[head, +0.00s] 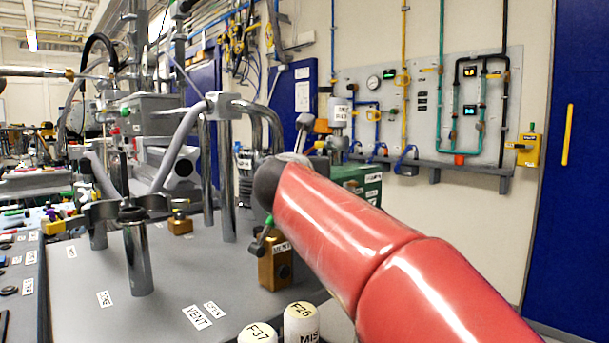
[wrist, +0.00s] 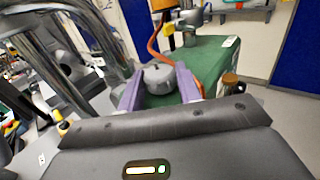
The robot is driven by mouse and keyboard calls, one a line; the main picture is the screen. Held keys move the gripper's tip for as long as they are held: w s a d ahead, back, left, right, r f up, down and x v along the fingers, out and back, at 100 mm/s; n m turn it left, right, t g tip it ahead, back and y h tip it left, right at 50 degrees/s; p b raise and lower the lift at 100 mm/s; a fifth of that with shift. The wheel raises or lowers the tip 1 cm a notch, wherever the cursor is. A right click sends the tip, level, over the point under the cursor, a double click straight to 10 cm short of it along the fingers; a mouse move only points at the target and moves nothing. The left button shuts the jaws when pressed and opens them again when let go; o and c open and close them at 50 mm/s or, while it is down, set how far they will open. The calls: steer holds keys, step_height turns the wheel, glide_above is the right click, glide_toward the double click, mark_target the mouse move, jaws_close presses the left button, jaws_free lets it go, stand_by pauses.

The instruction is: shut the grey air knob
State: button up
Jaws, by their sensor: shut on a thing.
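The grey knob (wrist: 158,79) is a round, short cap in the middle of the wrist view. My gripper (wrist: 159,86) has a purple finger on its left and right sides and is shut on it. The knob's lower part is hidden behind my gripper body. In the head view my red arm covers most of the gripper, and I cannot make out the knob there.
A green box (wrist: 212,62) stands just beyond the knob, with an orange hose (wrist: 153,45) beside it. Shiny bent pipes (wrist: 92,60) run close on the left. A brass block (head: 275,266) and white-capped bottles (head: 301,322) stand near my arm.

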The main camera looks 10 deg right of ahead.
steer(key=m+g+h, duration=0.1)
steer(key=h, duration=0.1)
steer(key=m+g+h, duration=0.1)
steer(key=h, duration=0.1)
steer(key=shift+w+a+f+m, duration=0.15)
steer(key=shift+w+a+m, duration=0.05)
steer(key=shift+a+m, duration=0.15)
steer(key=m+g+h+p, duration=0.1)
steer(key=g+h, duration=0.1)
steer(key=m+g+h+p, duration=0.1)
steer(key=m, duration=0.1)
steer(key=shift+w+a+m+g+h, duration=0.15)
steer(key=shift+m+g+h, duration=0.1)
steer(key=shift+g+h, duration=0.15)
steer(key=shift+w+m+g+h+p, duration=0.1)
steer(key=shift+m+g+h+p, duration=0.2)
steer(key=shift+m+g+h, duration=0.75)
steer(key=shift+w+m+g+h+p, duration=0.1)
steer(key=shift+m+g+h+p, duration=0.2)
steer(key=shift+m+g, duration=0.85)
steer(key=shift+f+g, duration=0.1)
steer(key=shift+g, duration=0.4)
steer(key=o, duration=1)
steer(key=shift+s, duration=0.1)
steer(key=v, duration=0.7)
steer(key=shift+a, duration=0.45)
